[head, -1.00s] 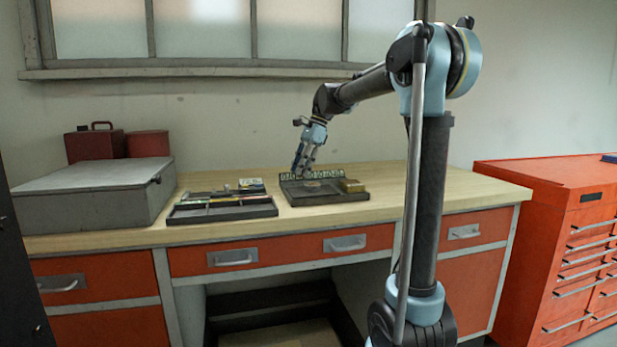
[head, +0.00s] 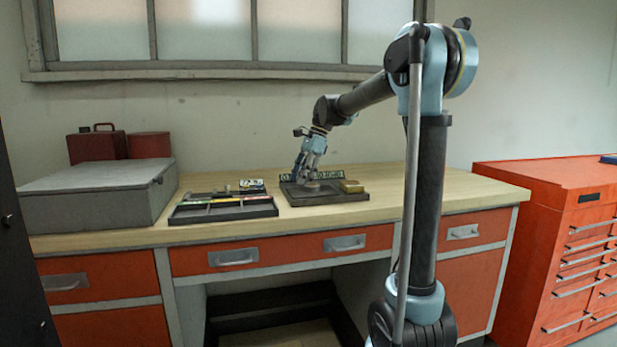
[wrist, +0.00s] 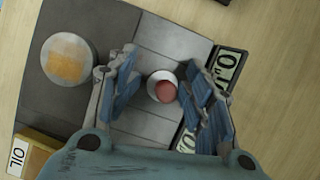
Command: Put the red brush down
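My gripper (wrist: 160,75) points down over the dark tray (head: 325,198) on the bench. Its two blue fingers are spread apart in the wrist view. Between them is a small round piece with a red top and pale rim (wrist: 163,88), seen from above. Gaps show between it and both fingers. I cannot tell whether this is the red brush, and no brush handle or bristles can be made out. In the head view my gripper (head: 304,180) is low over the tray and hides part of it.
A round disc (wrist: 68,60) with a yellowish square lies on the tray, with a yellow oil box (head: 352,186) at its corner. Number plates (head: 345,171) stand along the back. Another dark tray (head: 222,213) and a grey case (head: 90,205) are left. Bare bench lies right.

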